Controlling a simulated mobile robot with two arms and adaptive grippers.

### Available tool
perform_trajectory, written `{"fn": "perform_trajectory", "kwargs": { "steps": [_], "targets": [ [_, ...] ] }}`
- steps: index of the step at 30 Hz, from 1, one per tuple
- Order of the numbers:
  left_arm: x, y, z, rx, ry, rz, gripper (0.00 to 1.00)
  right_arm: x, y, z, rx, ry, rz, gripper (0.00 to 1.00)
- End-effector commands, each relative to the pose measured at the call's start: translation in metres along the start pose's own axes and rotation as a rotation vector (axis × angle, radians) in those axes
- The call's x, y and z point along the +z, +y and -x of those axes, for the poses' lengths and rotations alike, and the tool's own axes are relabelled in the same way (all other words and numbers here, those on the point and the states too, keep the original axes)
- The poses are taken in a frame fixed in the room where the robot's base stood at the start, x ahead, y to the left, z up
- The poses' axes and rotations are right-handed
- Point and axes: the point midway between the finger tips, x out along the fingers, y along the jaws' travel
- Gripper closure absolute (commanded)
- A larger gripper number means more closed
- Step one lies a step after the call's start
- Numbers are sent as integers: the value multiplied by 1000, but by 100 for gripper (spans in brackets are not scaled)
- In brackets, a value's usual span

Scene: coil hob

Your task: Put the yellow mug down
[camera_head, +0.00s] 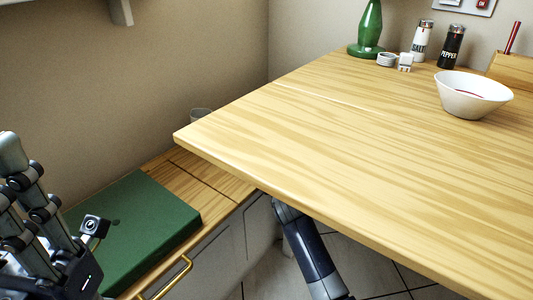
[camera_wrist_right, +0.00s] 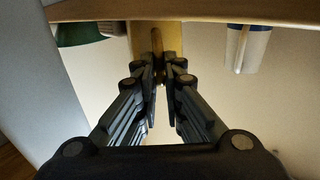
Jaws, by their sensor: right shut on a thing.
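The yellow mug (camera_wrist_right: 172,40) seems to show in the right wrist view as a yellow patch at top middle, just past my right gripper (camera_wrist_right: 158,62). The gripper's fingers are close together on a narrow brownish part in front of it, which looks like the handle. Most of the mug is hidden or cut off. Neither the mug nor the right gripper shows in the head view. My left gripper (camera_head: 25,185) is at the lower left of the head view, over the low counter, and its opening is not clear.
The wooden tabletop (camera_head: 330,140) is mostly clear. At its back stand a green bottle-shaped thing (camera_head: 370,28), salt (camera_head: 421,42) and pepper (camera_head: 451,46) shakers, and a white bowl (camera_head: 473,95). A green block (camera_head: 135,225) lies on the lower counter at left.

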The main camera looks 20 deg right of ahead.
Motion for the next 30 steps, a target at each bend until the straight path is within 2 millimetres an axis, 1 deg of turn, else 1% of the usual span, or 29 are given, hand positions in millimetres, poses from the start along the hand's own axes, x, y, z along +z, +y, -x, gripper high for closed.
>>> {"fn": "perform_trajectory", "kwargs": {
  "steps": [1, 3, 4, 5, 13, 17, 20, 23, 30],
  "targets": [
    [0, 0, 1, 1, 2, 0, 70, 1, 0, 0, 0, 2, -1, 100],
    [0, 0, -1, 2, 4, 0, 70, 2, 0, 0, 0, -1, -1, 80],
    [0, 0, -1, 2, 4, 0, 70, 2, 0, 0, 0, -1, -1, 73],
    [0, 0, -1, 2, 4, 0, 70, 2, 0, 0, 0, -1, -1, 71],
    [0, 0, -1, 2, 4, 0, 70, 2, 0, 0, 0, -1, 0, 71],
    [-1, 0, -3, 2, 5, 0, 70, -2, 0, 1, 0, -1, 0, 71],
    [-2, 0, -6, -1, 5, 1, 70, -1, 0, 11, 0, -2, -1, 71],
    [1, -2, 3, -17, -40, 4, 70, -3, 0, 26, 0, -3, -2, 71],
    [0, -3, 11, -38, -94, 12, 70, -2, 0, 74, 0, -4, -3, 71]
  ]
}}
